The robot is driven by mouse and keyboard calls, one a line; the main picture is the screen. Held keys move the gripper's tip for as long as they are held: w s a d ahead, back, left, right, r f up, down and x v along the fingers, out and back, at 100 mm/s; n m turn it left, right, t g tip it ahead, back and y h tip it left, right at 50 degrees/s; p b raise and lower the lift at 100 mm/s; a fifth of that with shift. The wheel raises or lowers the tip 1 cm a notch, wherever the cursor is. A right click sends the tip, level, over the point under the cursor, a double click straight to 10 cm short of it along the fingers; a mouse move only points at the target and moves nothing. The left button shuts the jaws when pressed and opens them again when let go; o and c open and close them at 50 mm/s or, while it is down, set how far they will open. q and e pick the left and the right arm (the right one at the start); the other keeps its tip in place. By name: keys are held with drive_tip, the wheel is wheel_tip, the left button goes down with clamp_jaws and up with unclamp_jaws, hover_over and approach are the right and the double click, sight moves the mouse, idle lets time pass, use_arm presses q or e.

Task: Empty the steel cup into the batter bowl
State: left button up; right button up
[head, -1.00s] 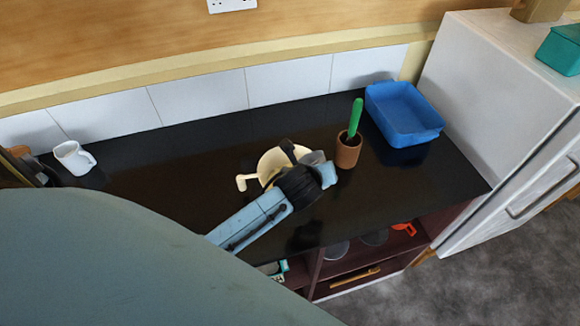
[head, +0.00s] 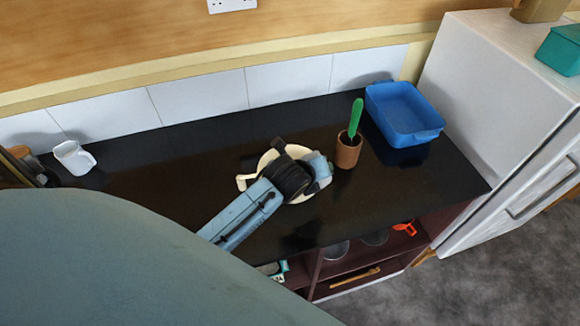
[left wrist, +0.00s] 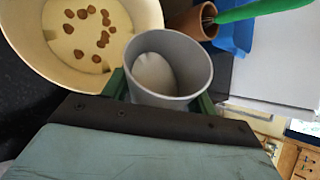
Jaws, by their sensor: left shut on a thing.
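My left gripper (left wrist: 163,98) is shut on the steel cup (left wrist: 184,48), a grey cup with its open mouth toward the left wrist camera. A smooth, whitish rounded thing (left wrist: 154,73) lies inside the cup. The cream batter bowl (left wrist: 30,50) is beside the cup at the upper left of that view. It holds pale batter (left wrist: 78,48) with several brown blobs. In the head view the bowl (head: 266,159) stands on the dark counter, partly hidden under my left wrist. The cup cannot be made out there. My right gripper is not in view.
A brown pot (head: 347,152) with a green-handled tool (head: 356,116) stands just right of the bowl. A blue tub (head: 402,112) is behind it, near the white cabinet (head: 490,110). A white mug (head: 73,158) is at the far left. The counter between is clear.

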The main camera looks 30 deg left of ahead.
use_arm(q)
drive_tip(key=shift+r+n+h, duration=0.4)
drive_tip(key=shift+r+h, duration=0.05)
drive_tip(key=shift+h, duration=0.25)
idle(0.5)
drive_tip(key=shift+f+n+g+h, duration=0.3)
drive_tip(key=shift+f+g+h, duration=0.1)
drive_tip(key=shift+h, duration=0.4)
idle(0.3)
drive_tip(key=shift+w+r, duration=0.1)
drive_tip(key=shift+r, duration=0.05)
drive_tip(key=shift+a, duration=0.1)
idle(0.4)
drive_tip(key=shift+r+n+h, duration=0.15)
drive_tip(key=shift+n+h, duration=0.15)
drive_tip(key=shift+r+h, duration=0.15)
drive_tip(key=shift+h, duration=0.15)
drive_tip(key=shift+a, duration=0.25)
drive_tip(key=shift+f+h, duration=0.2)
drive_tip(key=shift+h, duration=0.1)
